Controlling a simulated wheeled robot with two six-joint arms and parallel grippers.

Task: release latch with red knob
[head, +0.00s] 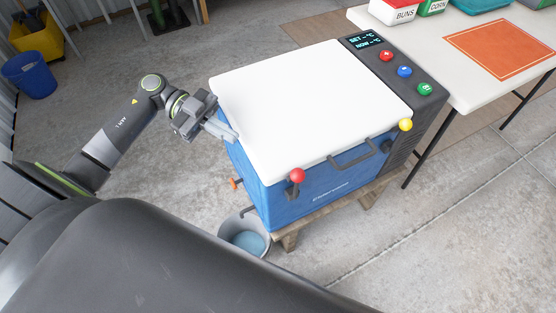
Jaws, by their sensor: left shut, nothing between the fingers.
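A blue cooler box (318,195) with a white lid (305,100) stands on a low wooden stand. The red knob (297,175) is at the lid's near left corner, on the front side. A yellow knob (405,125) is at the front right corner. A grey handle (352,154) is between them. The lid is down. My left gripper (228,133) is shut and empty beside the cooler's left side, near the lid's left edge and apart from the red knob. I cannot tell whether it touches the cooler. My right gripper is not in view.
A bucket (243,236) with water stands below an orange tap (236,183) on the cooler's left side. A control panel (395,70) with red, blue and green buttons is at the right. A white table (462,88) stands behind it.

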